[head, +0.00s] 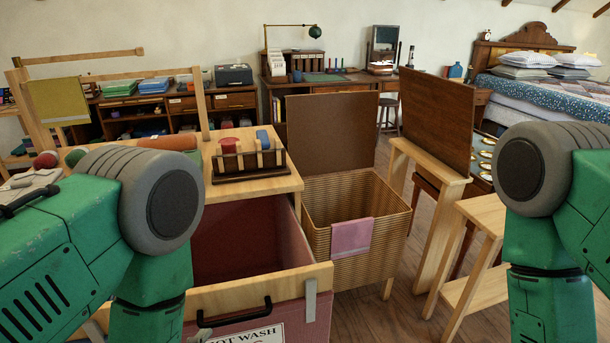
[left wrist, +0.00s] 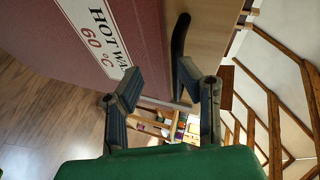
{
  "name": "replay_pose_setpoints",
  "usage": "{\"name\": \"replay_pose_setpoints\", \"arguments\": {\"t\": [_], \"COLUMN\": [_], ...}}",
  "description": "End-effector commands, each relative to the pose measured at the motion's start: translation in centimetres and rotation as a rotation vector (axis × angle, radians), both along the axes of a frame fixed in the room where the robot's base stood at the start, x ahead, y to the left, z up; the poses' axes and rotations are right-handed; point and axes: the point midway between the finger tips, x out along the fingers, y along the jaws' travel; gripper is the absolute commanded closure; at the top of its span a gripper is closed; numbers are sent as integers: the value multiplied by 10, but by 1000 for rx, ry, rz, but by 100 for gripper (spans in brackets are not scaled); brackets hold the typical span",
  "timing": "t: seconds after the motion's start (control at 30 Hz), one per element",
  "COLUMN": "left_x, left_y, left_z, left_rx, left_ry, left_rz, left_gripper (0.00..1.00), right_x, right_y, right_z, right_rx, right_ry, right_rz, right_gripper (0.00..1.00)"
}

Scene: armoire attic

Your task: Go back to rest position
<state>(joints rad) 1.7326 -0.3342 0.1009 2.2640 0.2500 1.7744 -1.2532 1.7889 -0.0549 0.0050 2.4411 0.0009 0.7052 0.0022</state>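My left gripper (left wrist: 160,72) shows in the left wrist view with its two dark fingers spread apart and nothing between them. Its fingertips are near the maroon bin (left wrist: 70,45) with the "HOT WASH" label and close to the black handle (left wrist: 178,45); I cannot tell whether a finger touches the handle. In the head view the same bin (head: 233,240) stands open at the lower centre, with a wooden front rail and the black handle (head: 235,315). My green left and right arms fill both lower sides. Neither gripper shows in the head view.
A wicker basket (head: 350,268) with a raised lid and a pink cloth (head: 351,237) stands right of the bin. Wooden stands (head: 470,283) are between it and my right arm. A wooden table (head: 265,186) with a spool rack (head: 247,165) is behind the bin.

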Motion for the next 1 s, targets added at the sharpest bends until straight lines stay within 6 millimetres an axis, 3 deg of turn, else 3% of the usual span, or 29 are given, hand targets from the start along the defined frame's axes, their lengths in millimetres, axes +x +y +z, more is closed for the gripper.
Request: {"name": "replay_pose_setpoints", "arguments": {"t": [0.17, 0.37, 0.47, 0.6, 0.7, 0.8, 1.0], "left_x": [-11, -43, -73, -133, -171, -194, -205], "left_y": [18, 45, 62, 83, 93, 97, 99], "left_z": [-23, -57, -76, -95, -98, -98, -97], "left_rx": [-127, -330, -461, -644, -720, -754, -768], "left_ry": [158, 416, 587, 846, 969, 1033, 1062], "left_rz": [82, 264, 427, 759, 972, 1108, 1175], "left_gripper": [68, 68, 68, 68, 68, 68, 68], "right_x": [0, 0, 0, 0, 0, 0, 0], "right_y": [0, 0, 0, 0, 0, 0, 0], "right_z": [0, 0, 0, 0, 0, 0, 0], "right_rx": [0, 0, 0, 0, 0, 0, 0], "right_ry": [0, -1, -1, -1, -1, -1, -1], "right_rz": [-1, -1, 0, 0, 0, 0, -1], "right_gripper": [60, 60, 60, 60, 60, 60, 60]}}
